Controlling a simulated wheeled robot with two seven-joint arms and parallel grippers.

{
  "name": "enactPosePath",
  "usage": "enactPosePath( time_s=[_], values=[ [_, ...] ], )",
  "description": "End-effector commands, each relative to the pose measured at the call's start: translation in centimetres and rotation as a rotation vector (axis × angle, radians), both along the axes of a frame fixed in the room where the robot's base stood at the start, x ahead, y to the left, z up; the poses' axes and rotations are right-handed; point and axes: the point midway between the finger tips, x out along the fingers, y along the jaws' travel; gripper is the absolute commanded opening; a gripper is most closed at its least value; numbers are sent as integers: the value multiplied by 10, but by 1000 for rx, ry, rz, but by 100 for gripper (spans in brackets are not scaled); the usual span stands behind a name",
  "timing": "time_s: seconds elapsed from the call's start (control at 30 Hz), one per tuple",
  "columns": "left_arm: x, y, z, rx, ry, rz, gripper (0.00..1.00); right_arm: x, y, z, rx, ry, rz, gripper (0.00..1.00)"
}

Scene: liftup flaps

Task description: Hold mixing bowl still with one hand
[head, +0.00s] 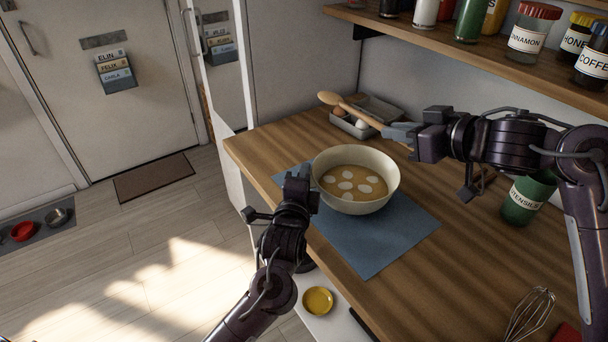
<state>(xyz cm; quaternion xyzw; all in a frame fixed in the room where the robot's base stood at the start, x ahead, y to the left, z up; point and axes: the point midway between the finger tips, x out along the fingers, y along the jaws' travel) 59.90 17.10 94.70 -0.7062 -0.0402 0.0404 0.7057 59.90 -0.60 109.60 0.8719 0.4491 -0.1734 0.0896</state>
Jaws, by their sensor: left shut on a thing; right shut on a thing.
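The cream mixing bowl (358,204) stands upright on a blue mat (395,240) on the wooden counter. It holds a tan liquid with several pale round pieces on top. My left gripper (300,178) is at the bowl's left rim, shut on it. My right gripper (402,133) is above and behind the bowl's right side, shut on a wooden spoon (350,107). The spoon's head points to the upper left, clear of the bowl.
A grey tray (380,110) with eggs stands behind the bowl. A green utensils pot (524,200) is at the right, and a whisk (530,315) lies at the front right. A shelf (480,48) with jars hangs above. A yellow dish (317,301) sits lower, in front of the counter.

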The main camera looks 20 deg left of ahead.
Motion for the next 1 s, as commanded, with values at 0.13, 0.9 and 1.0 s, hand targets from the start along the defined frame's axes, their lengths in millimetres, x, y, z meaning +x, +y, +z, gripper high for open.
enactPosePath(
  time_s=[0.13,0.9,1.0],
  values=[
    [0,0,-1,0,2,0,0,0,0,0,0,0,0,0],
    [0,-1,-1,1,3,-1,0,-5,21,21,-187,-38,208,0],
    [0,-1,-2,1,3,-1,0,-7,27,28,-308,-77,327,0]
  ],
)
